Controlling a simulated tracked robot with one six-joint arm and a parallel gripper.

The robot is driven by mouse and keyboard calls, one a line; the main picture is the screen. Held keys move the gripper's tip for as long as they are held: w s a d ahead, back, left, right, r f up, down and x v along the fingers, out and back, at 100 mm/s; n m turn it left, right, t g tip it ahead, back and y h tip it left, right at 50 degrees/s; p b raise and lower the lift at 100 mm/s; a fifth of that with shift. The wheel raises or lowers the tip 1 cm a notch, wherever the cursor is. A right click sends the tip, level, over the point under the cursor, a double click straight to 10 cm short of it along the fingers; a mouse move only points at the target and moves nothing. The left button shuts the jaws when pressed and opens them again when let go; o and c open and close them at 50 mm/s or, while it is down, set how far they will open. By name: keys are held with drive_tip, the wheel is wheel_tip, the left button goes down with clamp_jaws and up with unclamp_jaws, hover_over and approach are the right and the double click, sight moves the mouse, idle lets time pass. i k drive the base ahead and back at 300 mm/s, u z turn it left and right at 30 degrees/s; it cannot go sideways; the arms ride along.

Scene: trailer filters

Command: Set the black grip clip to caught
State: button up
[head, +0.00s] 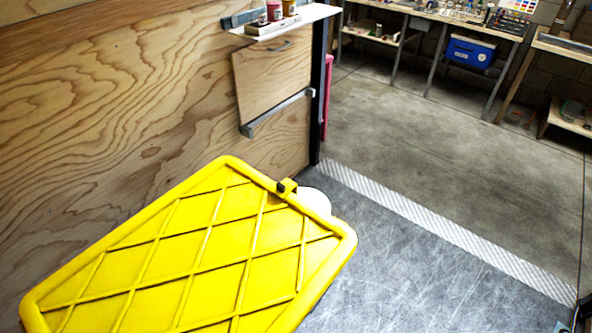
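I cannot make out the black grip clip for certain. A small dark piece (281,187) sits by a yellow tab on the far edge of a large yellow ribbed panel (200,250); I cannot tell whether it is the clip or how it is set. My gripper is not in view.
A plywood wall (100,120) runs along the left, with a white shelf (285,22) holding small pots, a wooden flap (272,75) and a metal ledge (277,113). A pink bar (327,97) stands beside a dark post. Grey floor (400,255) is clear at right; benches (440,15) stand beyond.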

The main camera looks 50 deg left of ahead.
sight(282, 189)
drive_tip(key=i, duration=1.25)
drive_tip(key=u, duration=3.7)
